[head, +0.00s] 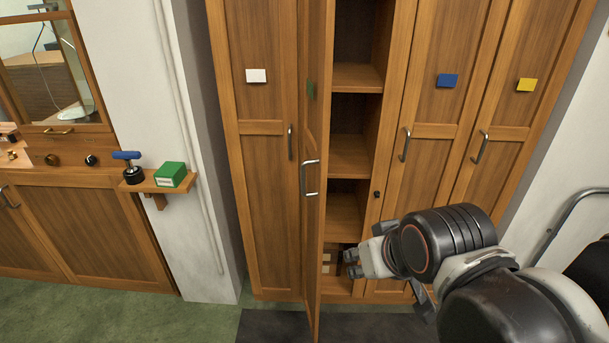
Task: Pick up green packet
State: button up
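A green packet (171,174) with a pale label on its front sits on a small wooden wall shelf (165,187) at the left. My gripper (350,264) is at the lower right of centre, in front of the open cabinet section, well to the right of the packet and apart from it. Its fingers point left and look small and partly merged with the cabinet behind, so I cannot tell whether they are open or shut. I see nothing clearly held in it.
A blue-handled stamp-like tool (130,168) stands left of the packet. A cabinet door (312,170) stands open beside my gripper, between it and the packet. Shelves (350,155) inside show. Closed doors (430,120) stand at the right. Green floor (130,315) is clear at lower left.

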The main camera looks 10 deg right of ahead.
aim_at(170, 174)
jog(key=i+j+u, duration=0.2)
jog(key=i+j, duration=0.35)
jog(key=i+j+u, duration=0.25)
jog(key=i+j, duration=0.35)
jog(key=i+j+u, duration=0.2)
jog(key=i+j, duration=0.3)
jog(key=i, duration=0.15)
